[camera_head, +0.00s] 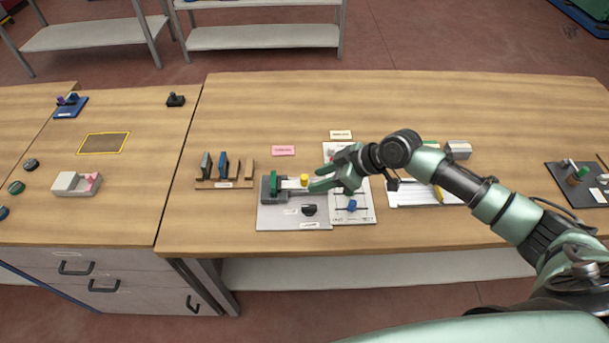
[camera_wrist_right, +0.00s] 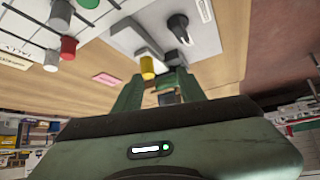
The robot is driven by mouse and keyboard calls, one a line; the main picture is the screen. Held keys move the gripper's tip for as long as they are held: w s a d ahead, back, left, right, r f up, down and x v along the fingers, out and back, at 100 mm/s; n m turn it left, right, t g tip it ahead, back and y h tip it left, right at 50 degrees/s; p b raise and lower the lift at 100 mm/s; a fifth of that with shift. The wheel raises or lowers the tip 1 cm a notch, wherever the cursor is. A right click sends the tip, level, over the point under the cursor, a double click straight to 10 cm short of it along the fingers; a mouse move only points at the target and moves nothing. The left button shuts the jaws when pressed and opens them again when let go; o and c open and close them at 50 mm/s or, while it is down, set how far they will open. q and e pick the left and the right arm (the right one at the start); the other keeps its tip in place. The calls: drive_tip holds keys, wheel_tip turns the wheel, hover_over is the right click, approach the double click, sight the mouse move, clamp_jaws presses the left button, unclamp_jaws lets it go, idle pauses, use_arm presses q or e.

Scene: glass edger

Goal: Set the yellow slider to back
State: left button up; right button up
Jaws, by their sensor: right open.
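A green block (camera_head: 273,184) stands at the strip's left end, and a black knob (camera_head: 309,210) is nearer the front. My right gripper (camera_head: 317,184) is open, just right of the slider. In the right wrist view the yellow slider (camera_wrist_right: 147,66) shows just beyond the fingers of my right gripper (camera_wrist_right: 158,90). I cannot tell whether they touch. My left gripper is in neither view.
A white panel with a blue knob (camera_head: 352,206) lies right of the grey one, partly under my right arm. A rack (camera_head: 224,183) of upright pieces stands to the left. A pink label (camera_head: 283,150) lies behind. The front of the wooden table (camera_head: 430,232) is clear.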

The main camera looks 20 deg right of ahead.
sight(305, 177)
drive_tip(key=w+f, duration=0.1)
drive_tip(key=w+a+f+p, duration=0.1)
drive_tip(key=w, duration=0.1)
drive_tip(key=w+a+f+p, duration=0.1)
drive_tip(key=shift+w+a+f, duration=0.1)
drive_tip(key=shift+w+a, duration=0.05)
drive_tip(key=shift+w+a+f, duration=0.2)
drive_tip(key=shift+a+f, duration=0.1)
drive_tip(key=shift+f, duration=0.2)
clamp_jaws()
idle(1.2)
